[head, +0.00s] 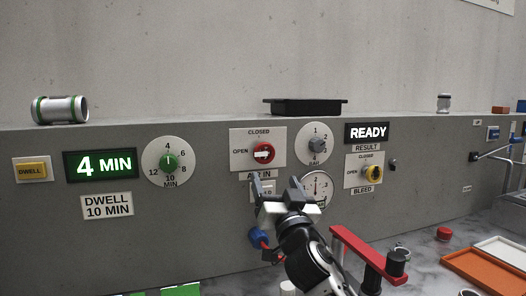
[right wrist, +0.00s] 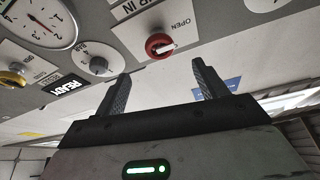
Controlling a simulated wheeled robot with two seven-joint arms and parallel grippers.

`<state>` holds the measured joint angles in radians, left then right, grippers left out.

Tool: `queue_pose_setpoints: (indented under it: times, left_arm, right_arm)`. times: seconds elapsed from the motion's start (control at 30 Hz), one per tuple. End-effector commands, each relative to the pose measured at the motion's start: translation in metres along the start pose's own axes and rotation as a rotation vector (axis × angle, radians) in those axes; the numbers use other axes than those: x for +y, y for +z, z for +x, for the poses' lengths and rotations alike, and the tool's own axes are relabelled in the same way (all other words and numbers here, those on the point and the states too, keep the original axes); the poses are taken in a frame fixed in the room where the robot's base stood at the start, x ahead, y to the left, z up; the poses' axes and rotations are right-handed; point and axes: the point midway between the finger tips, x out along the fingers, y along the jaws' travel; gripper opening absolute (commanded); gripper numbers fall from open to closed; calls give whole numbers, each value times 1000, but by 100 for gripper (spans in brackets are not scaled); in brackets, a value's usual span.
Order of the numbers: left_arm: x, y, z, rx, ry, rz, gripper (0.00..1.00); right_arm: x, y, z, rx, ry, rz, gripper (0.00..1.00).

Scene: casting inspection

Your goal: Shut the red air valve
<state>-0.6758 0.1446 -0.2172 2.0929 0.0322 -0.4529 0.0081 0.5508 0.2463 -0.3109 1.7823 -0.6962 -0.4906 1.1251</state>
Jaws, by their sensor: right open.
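The red air valve (head: 263,152) is a round red knob with a white pointer on a white plate, marked CLOSED above and OPEN at left. Its pointer lies level, towards OPEN. My right gripper (head: 274,182) is just below the valve, in front of the panel, with its fingers apart and nothing between them. The right wrist view, turned upside down, shows the red valve (right wrist: 160,46) beyond the two spread fingertips (right wrist: 162,72), not touched by them. My left gripper is not in view.
A grey selector knob (head: 317,145) and a gauge (head: 317,187) are close to the right of the valve. A yellow bleed valve (head: 374,173) is farther right. A black tray (head: 305,106) sits on the ledge above. A red-handled fixture (head: 362,247) stands right of my arm.

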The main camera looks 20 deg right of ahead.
Motion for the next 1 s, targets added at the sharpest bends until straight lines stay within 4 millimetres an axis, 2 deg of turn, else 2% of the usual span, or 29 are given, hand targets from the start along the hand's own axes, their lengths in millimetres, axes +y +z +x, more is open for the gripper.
queue_pose_setpoints:
  times: [0.03,0.3,0.5,0.7,1.0]
  left_arm:
    - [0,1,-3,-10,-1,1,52]
    - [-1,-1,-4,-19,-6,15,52]
    - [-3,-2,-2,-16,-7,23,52]
    - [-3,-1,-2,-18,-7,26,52]
    - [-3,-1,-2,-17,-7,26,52]
  right_arm:
    - [0,-4,14,1,2,-1,72]
    - [0,-2,72,-1,3,-1,72]
    - [0,0,102,-1,1,1,72]
    - [0,0,116,-2,0,1,72]
    - [0,1,118,-2,1,1,72]
